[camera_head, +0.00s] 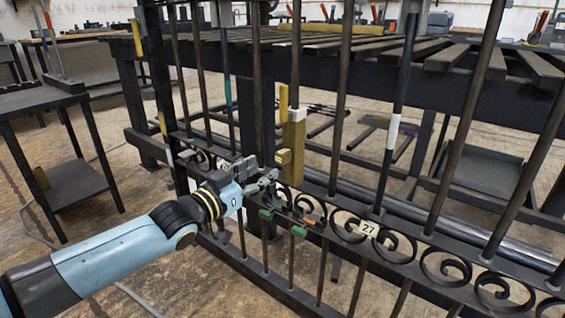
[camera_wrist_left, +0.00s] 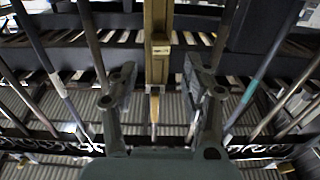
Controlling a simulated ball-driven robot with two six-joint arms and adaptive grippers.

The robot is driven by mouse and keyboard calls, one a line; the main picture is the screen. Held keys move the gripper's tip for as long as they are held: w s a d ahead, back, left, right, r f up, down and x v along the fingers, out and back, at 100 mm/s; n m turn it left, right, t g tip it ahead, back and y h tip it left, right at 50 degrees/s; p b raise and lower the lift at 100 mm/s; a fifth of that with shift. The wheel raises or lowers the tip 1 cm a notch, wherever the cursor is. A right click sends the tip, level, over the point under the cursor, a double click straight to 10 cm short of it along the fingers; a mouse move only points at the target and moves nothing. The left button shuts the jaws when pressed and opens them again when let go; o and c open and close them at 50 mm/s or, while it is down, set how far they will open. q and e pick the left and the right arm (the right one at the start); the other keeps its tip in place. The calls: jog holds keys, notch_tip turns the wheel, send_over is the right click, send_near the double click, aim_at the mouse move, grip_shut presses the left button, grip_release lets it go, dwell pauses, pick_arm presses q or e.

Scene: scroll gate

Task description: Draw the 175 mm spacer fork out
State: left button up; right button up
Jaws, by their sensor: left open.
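A yellow, wood-like piece (camera_head: 293,150), which looks like the spacer fork, stands upright at the bars of a dark iron gate (camera_head: 340,215), with a small block sticking out toward me. No size mark is readable on it. My left gripper (camera_head: 272,180) is just in front of and below that block, with its fingers toward the gate. In the left wrist view the gripper (camera_wrist_left: 157,66) is open, and the yellow piece (camera_wrist_left: 158,25) shows between and beyond its fingers, with a pale mark on it. I see no finger closed on it. My right gripper is not in view.
Upright bars stand on both sides. A slatted bench (camera_head: 480,100) is behind; a dark side table (camera_head: 45,98) is left.

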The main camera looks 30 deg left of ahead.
aim_at(279, 158)
pick_arm(q)
jog(key=w+b, duration=0.2)
jog(key=w, duration=0.2)
jog(key=shift+d+f, duration=0.1)
jog(key=shift+w+d, duration=0.1)
jog(key=shift+w, duration=1)
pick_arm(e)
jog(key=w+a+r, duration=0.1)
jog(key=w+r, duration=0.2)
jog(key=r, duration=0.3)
pick_arm(q)
jog(key=shift+w+r+p, duration=0.25)
jog(key=shift+w+p, duration=0.35)
jog(key=shift+w, duration=0.25)
jog(key=shift+w+d+f, duration=0.1)
jog(key=shift+w+f, duration=0.05)
jog(key=shift+w, duration=0.25)
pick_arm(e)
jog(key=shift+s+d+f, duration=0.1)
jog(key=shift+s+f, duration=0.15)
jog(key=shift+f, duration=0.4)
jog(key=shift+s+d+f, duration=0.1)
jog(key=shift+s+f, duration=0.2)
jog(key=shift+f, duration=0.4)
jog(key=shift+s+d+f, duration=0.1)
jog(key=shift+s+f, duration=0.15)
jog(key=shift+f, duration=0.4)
pick_arm(q)
jog(key=shift+c, duration=0.4)
